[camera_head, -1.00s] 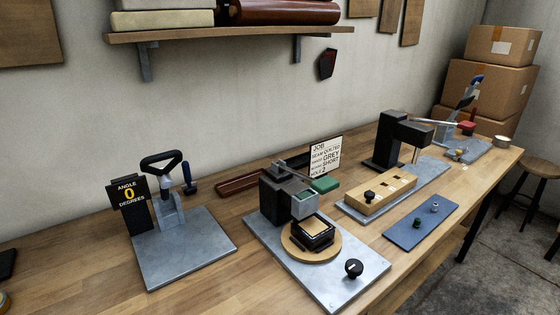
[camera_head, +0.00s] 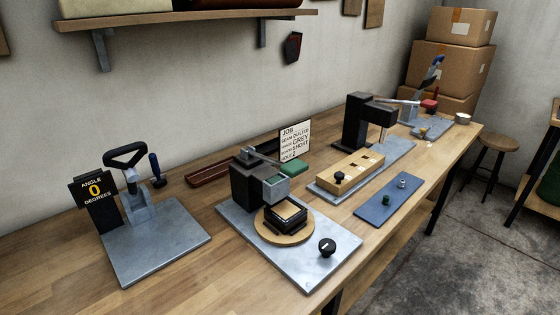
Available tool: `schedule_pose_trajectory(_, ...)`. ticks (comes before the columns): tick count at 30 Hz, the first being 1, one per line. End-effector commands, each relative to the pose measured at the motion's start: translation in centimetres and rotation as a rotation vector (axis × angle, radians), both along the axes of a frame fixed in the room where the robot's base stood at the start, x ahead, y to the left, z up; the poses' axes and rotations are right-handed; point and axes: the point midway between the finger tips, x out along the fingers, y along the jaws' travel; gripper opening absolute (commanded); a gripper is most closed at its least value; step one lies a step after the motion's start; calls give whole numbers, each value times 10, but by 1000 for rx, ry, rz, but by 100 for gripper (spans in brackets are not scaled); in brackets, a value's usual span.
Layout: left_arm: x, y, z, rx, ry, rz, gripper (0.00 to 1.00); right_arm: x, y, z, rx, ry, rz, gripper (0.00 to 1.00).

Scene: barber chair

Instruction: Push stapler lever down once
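Several bench devices are in the head view, and I cannot tell for sure which one is the stapler. A black machine with a grey head (camera_head: 258,183) stands on a metal plate in the middle. Its lever has a green grip (camera_head: 293,169) and sticks out to the right, above a round wooden disc (camera_head: 284,228) that carries a small black block (camera_head: 287,215). Farther back is a tall black machine (camera_head: 368,120), with a silver lever and a red knob (camera_head: 430,105) near its upper right. Neither of my grippers is in view.
On the left stands a device with a black loop handle (camera_head: 126,157) and an "ANGLE 0 DEGREES" sign (camera_head: 95,192). A job card (camera_head: 295,143), a wooden block (camera_head: 345,172) and a blue plate (camera_head: 391,202) are on the bench. A stool (camera_head: 493,145) stands at right.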

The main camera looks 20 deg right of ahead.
Motion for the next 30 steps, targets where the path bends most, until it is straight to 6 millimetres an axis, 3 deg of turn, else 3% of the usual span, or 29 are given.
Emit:
schedule_pose_trajectory(1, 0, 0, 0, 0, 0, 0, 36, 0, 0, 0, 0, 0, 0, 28)
schedule_pose_trajectory(8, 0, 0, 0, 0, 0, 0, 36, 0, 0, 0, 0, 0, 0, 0)
schedule_pose_trajectory(30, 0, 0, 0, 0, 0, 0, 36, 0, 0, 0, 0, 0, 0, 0)
